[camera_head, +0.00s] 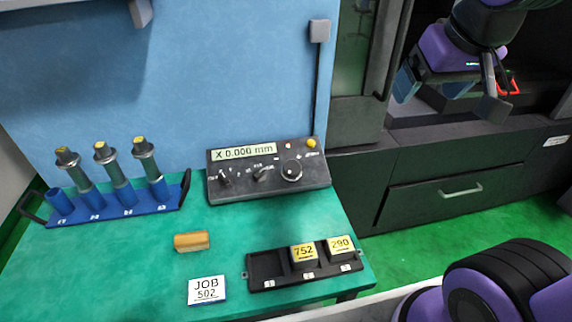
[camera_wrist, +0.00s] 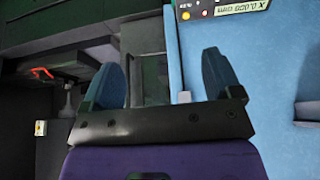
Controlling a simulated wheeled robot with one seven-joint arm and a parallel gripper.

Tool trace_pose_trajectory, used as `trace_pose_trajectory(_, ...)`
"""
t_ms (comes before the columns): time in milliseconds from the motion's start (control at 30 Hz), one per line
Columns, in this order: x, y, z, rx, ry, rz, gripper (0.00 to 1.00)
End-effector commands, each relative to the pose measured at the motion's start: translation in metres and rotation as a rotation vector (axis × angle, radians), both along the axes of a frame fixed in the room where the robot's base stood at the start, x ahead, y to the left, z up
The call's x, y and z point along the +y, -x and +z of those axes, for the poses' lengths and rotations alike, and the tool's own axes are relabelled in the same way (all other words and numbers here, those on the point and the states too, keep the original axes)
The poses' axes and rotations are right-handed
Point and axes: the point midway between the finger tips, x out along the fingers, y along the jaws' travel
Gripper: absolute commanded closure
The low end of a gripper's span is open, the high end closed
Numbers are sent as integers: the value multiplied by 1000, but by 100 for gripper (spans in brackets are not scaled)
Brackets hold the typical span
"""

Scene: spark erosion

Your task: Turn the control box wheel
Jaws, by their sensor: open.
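The dark control box (camera_head: 222,190) stands at the back of the green table against the blue wall. Its display reads X 0.000 mm. A round black wheel (camera_head: 292,170) is on its right part, with two smaller knobs to the left and a yellow button at the upper right. My gripper (camera_head: 431,88) is raised far to the right of the box, in front of the dark machine, touching nothing. In the wrist view, its blue fingers (camera_wrist: 165,80) are wide apart with nothing between them. That view's top edge shows part of a similar panel with a display and a yellow button.
A blue rack (camera_head: 105,217) with several tool holders stands left of the box. In front lie a brass-coloured block (camera_head: 191,241), a JOB 502 card (camera_head: 207,290) and a black tray (camera_head: 263,265) holding blocks marked 752 and 290. The table before the wheel is clear.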

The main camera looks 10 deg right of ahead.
Motion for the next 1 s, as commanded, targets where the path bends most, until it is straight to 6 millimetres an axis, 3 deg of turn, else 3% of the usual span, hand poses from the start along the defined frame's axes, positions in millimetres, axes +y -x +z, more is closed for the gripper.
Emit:
trace_pose_trajectory(200,14,-61,-30,16,15,5,16)
trace_pose_trajectory(500,45,-133,-87,22,27,29,16)
trace_pose_trajectory(800,91,-185,-165,35,22,80,16)
trace_pose_trajectory(1000,121,-205,-220,49,8,121,16)
